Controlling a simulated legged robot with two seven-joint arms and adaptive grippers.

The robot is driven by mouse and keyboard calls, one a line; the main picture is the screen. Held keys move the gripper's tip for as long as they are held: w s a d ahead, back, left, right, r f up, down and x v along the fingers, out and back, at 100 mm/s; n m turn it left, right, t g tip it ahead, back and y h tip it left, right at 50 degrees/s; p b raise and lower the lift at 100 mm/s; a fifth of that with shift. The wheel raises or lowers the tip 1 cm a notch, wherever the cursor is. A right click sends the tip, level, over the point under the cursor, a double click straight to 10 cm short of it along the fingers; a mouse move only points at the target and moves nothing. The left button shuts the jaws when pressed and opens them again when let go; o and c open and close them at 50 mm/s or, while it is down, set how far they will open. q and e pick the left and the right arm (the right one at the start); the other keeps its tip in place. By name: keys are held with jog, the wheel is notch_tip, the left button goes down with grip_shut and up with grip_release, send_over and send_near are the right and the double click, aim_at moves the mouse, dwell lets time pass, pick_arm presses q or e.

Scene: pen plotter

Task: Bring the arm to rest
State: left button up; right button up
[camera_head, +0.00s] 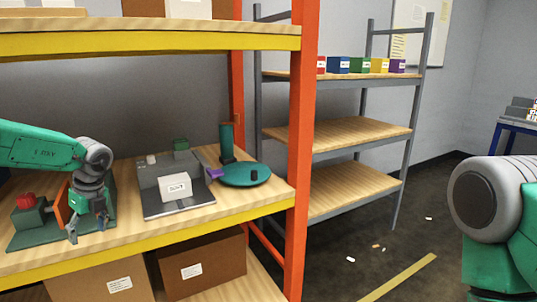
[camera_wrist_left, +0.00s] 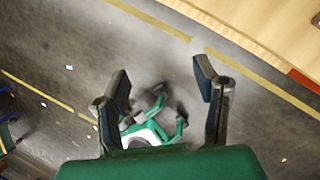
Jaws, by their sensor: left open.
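My left gripper (camera_head: 87,225) is in front of the middle shelf board in the head view, pointing down with its fingers apart. It holds nothing. In the left wrist view, the same gripper (camera_wrist_left: 160,80) has its two dark fingers spread wide, with floor visible between them. My left arm comes in from the left at shelf height. A large green and grey joint of my own body fills the right edge of the head view; no right gripper can be made out there.
Behind the gripper is a green base with a red knob (camera_head: 25,201). A grey machine (camera_head: 160,171) and a teal disc (camera_head: 245,174) stand further right on the shelf (camera_head: 235,205). An orange post (camera_head: 299,150) bounds the rack. Cardboard boxes (camera_head: 205,265) sit below.

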pick_arm(q)
jog(key=s+d+f+m+t+y, duration=0.15)
jog(key=s+d+f+m, duration=0.35)
jog(key=m, duration=0.5)
jog(key=s+d+f+m+t+y, duration=0.1)
jog(key=s+d+f+m+t, duration=0.15)
jog(key=f+m, duration=0.7)
jog(key=s+d+f+m+t+y, duration=0.15)
jog(key=s+d+f+m, duration=0.3)
jog(key=m, duration=0.65)
jog(key=s+d+f+m+g+h, duration=0.2)
jog(key=s+d+m+h, duration=0.1)
jog(key=s+m, duration=0.7)
jog(key=s+d+f+m+g+h, duration=0.2)
jog(key=s+m, duration=0.7)
jog(key=s, duration=0.9)
jog(key=d+f+h, duration=0.1)
jog(key=d+h, duration=0.1)
jog(key=d, duration=0.1)
jog(key=shift+d+m, duration=0.2)
jog(key=shift+m, duration=0.15)
